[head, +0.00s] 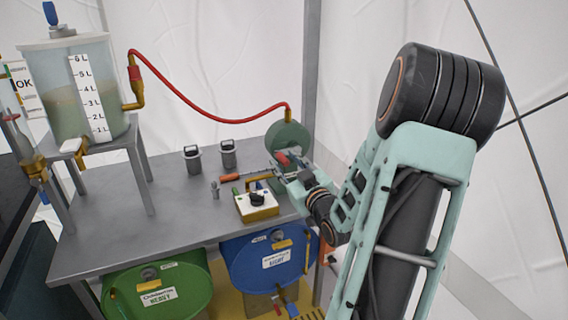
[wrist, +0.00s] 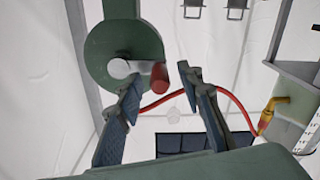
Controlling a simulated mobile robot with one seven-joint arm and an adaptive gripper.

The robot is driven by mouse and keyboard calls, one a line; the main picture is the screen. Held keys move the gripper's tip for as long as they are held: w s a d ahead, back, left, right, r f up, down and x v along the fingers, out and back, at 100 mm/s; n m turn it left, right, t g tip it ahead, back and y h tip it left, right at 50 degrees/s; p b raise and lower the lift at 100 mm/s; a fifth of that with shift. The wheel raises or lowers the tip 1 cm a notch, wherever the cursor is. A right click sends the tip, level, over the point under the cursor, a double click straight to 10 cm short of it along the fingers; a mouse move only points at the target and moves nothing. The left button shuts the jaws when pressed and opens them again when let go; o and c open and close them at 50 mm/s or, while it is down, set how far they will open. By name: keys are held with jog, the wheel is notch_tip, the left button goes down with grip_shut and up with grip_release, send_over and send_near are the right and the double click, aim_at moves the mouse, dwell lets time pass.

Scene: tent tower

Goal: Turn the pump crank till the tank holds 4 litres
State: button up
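The clear tank (head: 62,100) stands on a grey stand at the left. Its white scale (head: 90,95) runs from 1 L to 6 L. Murky liquid fills the lower part; its surface looks near the 4 L mark, but the exact level is hard to read. The green round pump (head: 291,136) stands at the table's back right, and shows in the wrist view (wrist: 105,60). Its crank has a red grip (wrist: 160,77). My gripper (wrist: 160,75) is open, its fingertips on either side of the red grip, with a visible gap at the right one.
A red hose (head: 205,117) joins the pump to the tank. On the grey table (head: 180,215) are two grey canisters (head: 228,153) and a yellow-and-white box (head: 256,209) with a black knob, close to my arm. Green (head: 185,290) and blue (head: 240,270) drums sit below.

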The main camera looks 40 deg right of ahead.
jog(key=shift+w+d, duration=0.1)
jog(key=shift+w, duration=0.55)
grip_shut()
